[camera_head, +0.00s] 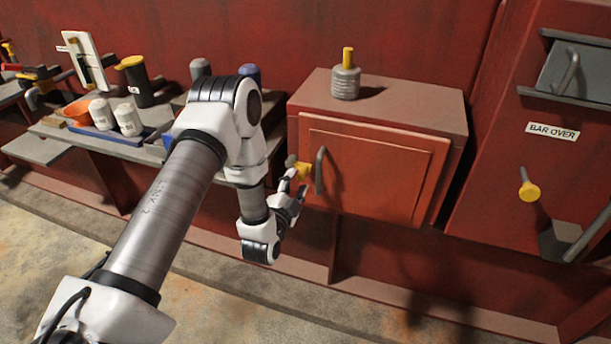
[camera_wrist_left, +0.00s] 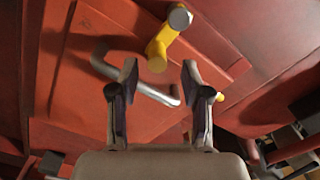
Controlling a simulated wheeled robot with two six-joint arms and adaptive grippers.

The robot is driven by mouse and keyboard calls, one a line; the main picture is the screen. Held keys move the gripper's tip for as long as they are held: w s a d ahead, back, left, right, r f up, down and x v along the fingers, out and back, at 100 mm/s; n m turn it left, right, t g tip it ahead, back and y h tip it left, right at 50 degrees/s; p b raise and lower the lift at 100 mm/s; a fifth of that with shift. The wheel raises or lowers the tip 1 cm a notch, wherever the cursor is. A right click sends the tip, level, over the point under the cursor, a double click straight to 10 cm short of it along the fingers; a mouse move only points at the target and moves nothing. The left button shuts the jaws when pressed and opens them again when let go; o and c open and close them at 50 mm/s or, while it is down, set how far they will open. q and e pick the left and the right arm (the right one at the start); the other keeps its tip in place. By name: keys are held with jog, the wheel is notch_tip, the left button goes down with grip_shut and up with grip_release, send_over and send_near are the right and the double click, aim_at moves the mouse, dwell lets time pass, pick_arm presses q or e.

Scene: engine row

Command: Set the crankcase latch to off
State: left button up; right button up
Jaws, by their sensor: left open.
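The crankcase latch (camera_head: 301,168) appears as a yellow piece at the left edge of a red cabinet door (camera_head: 375,170), partly hidden by my gripper. In the left wrist view the yellow latch (camera_wrist_left: 163,42) has a grey bolt at one end, and its rounded knob end points toward my fingers. My left gripper (camera_head: 295,187) is open in front of the door. In the wrist view its fingertips (camera_wrist_left: 160,75) are apart, just short of the knob in the picture. A grey bar handle (camera_head: 320,171) on the door passes behind the fingers (camera_wrist_left: 155,92). My right gripper is not in view.
A grey bottle with a yellow top (camera_head: 345,80) stands on the cabinet. At left, white jars (camera_head: 128,119) and a dark cylinder (camera_head: 137,82) stand on a shelf. The floor in front is clear.

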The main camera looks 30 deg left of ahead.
aim_at(299, 180)
pick_arm(q)
jog(key=x, duration=0.3)
jog(key=shift+w+d+f, duration=0.15)
jog(key=shift+w+d, duration=0.05)
jog(key=shift+w+a, duration=0.15)
jog(key=shift+a, duration=0.1)
grip_shut()
